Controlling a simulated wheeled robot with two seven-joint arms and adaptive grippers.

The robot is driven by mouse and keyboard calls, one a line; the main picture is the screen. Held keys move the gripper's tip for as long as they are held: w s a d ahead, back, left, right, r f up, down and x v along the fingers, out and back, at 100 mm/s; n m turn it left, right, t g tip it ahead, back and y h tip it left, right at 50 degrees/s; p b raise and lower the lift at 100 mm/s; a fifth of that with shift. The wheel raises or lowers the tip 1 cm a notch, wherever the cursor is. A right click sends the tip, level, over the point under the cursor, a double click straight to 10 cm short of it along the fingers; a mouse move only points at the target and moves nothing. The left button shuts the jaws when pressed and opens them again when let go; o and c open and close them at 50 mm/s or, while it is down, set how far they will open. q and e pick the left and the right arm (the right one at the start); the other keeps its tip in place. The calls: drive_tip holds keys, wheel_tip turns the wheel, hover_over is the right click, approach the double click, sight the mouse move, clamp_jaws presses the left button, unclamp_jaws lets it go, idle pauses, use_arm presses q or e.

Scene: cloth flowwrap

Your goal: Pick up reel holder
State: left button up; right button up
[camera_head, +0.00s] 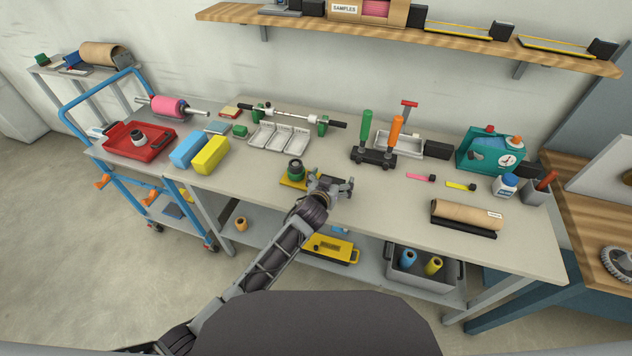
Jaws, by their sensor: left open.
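A small yellow base (287,184) with a green and dark round reel (295,170) on it stands in the middle of the bench; it looks like the reel holder. My left gripper (342,187) is just to its right, low over the bench, with its fingers apart and nothing seen between them. The gripper and wrist hide part of the bench and the right end of the yellow base, so I cannot tell whether they touch. My right gripper is not in view.
Yellow and blue blocks (210,155) stand at left, white trays (279,137) and a rod on green stands (323,126) behind. A dark block with green and orange handles (373,156) stands behind right. A brown roll (467,213) lies at right. Bench front right of my gripper is clear.

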use_arm(q)
drive_tip(key=c, duration=1.2)
drive_tip(key=shift+o, duration=0.2)
drive_tip(key=shift+r, duration=0.8)
wheel_tip(320, 180, up, 8)
drive_tip(key=shift+f, duration=0.2)
drive_tip(key=shift+r, duration=0.4)
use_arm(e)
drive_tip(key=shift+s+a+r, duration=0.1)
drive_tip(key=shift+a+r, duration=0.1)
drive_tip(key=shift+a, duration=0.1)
